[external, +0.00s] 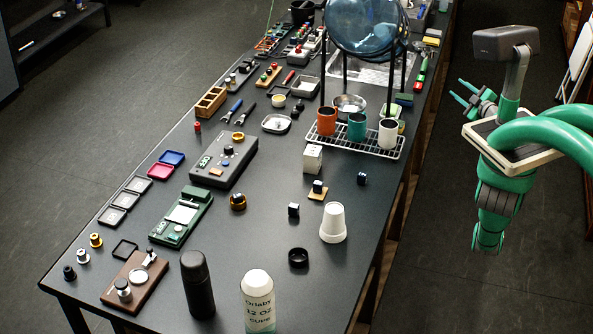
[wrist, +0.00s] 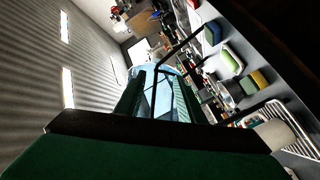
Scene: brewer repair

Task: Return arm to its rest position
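My gripper (external: 465,92) is in the external view at the right, raised beside the right edge of the bench and pointing left toward it. Its two green fingers are apart, with nothing between them. In the wrist view my gripper (wrist: 160,92) shows its two green fingers spread, with the blue water jug visible in the gap, well beyond the fingertips. My green arm is folded in the air, clear of the bench. Parts of the gripper are hidden by the wrist housing.
The black bench (external: 270,235) carries many small parts and tools. The blue jug (external: 362,25) stands on a black frame. Orange (external: 326,121), teal (external: 357,126) and white (external: 388,133) cups stand on a wire rack (external: 340,144). The floor (external: 450,265) right of the bench is clear.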

